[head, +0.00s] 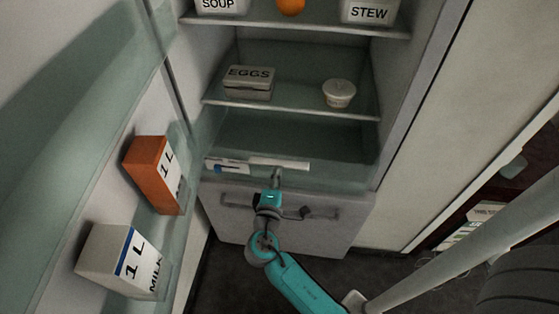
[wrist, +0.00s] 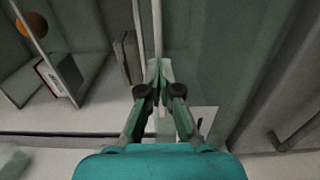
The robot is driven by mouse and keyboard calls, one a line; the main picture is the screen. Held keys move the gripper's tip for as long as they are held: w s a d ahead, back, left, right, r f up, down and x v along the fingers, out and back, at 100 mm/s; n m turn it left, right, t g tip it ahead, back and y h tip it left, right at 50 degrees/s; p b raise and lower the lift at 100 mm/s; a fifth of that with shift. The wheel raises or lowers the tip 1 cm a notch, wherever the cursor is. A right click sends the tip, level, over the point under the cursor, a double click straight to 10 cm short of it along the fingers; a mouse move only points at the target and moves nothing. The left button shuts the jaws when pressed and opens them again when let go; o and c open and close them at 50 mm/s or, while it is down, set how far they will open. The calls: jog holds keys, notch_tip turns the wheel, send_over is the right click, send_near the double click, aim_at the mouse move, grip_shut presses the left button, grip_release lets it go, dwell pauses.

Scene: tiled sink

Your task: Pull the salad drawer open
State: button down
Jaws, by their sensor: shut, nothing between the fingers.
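The salad drawer (head: 310,145) is the green, see-through bin below the lowest shelf of the open fridge, with a pale label strip along its front. It looks closed. My gripper (head: 277,175) is at the drawer's front, near the middle of its width, just below the strip. In the wrist view my gripper (wrist: 159,70) has its fingertips together, with nothing held between them. They overlap a pale upright edge beside the green panel of the drawer (wrist: 205,60). I cannot tell whether they touch it.
Eggs (head: 249,83) and a cup (head: 339,93) stand on the shelf above. The open door at left holds an orange carton (head: 154,174) and a milk carton (head: 120,258). A lower grey panel (head: 345,230) with a bar handle lies below my gripper.

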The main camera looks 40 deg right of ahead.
jog(key=c, duration=1.3)
grip_release()
jog(key=shift+s+a, duration=0.1)
jog(key=shift+a, duration=0.15)
jog(key=v, duration=1.2)
